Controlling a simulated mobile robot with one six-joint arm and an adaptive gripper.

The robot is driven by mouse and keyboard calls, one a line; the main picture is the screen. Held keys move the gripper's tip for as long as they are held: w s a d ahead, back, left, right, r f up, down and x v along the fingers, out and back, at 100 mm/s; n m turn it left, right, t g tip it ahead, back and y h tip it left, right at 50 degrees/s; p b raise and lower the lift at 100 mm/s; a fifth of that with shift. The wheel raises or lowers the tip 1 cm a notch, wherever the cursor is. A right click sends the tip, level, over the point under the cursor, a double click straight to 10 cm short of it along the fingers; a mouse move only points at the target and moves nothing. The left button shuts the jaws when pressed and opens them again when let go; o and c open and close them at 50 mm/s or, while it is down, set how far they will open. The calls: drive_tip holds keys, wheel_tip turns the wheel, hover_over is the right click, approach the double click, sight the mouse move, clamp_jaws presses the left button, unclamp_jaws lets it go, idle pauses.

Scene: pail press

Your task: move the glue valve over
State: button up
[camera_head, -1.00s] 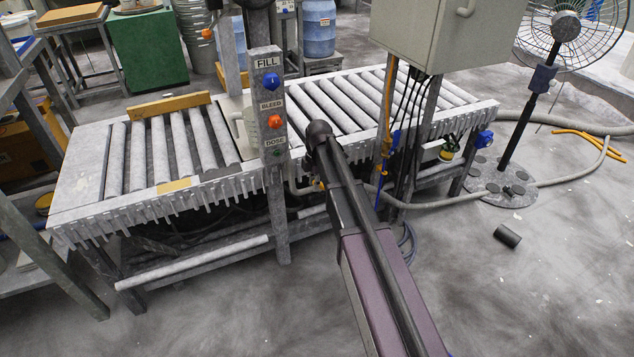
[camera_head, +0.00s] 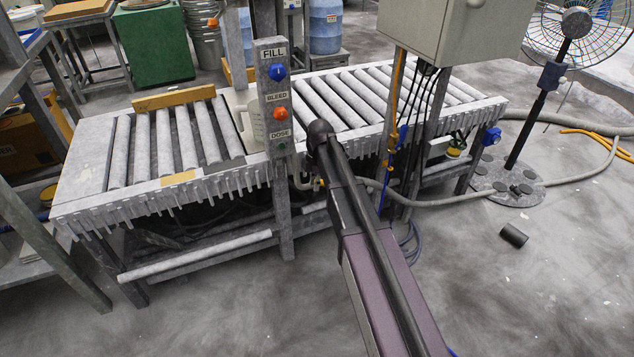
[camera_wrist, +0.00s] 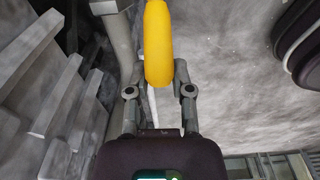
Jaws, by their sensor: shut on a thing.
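The yellow handle (camera_wrist: 158,42), which I take to be the glue valve's lever, runs down from the top edge of the wrist view. My gripper (camera_wrist: 160,78) is shut on it, one finger on each side of its rounded lower end. The handle's upper end is out of frame, so its pivot is not seen. In the head view a small yellow bit (camera_head: 319,184) shows beside my arm, below the conveyor edge. There my arm hides most of the gripper and valve.
The roller conveyor (camera_head: 190,178) and its post with FILL, BLEED and DOSE knobs (camera_head: 277,95) stand close to my arm. A grey pipe (camera_wrist: 120,45) runs beside the handle. A grey cabinet (camera_head: 450,35) hangs to the right. Open floor (camera_head: 470,290) lies at lower right.

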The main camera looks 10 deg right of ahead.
drive_tip(key=shift+f, duration=0.2)
idle(0.3)
drive_tip(key=shift+s+a+f+b, duration=0.1)
drive_tip(key=shift+a+f+b, duration=0.1)
drive_tip(key=shift+f+b, duration=0.35)
drive_tip(key=shift+s+a+f+b, duration=0.1)
drive_tip(key=shift+a+f+b, duration=0.1)
drive_tip(key=shift+f+b, duration=0.3)
clamp_jaws()
drive_tip(key=shift+f, duration=0.1)
drive_tip(key=shift+a+f+b, duration=0.2)
drive_tip(key=shift+f+b, duration=0.85)
drive_tip(key=shift+b, duration=0.2)
drive_tip(key=shift+f, duration=0.15)
drive_tip(key=shift+f+b, duration=0.3)
drive_tip(key=shift+b, duration=0.15)
drive_tip(key=o, duration=0.9)
unclamp_jaws()
drive_tip(key=shift+a, duration=0.1)
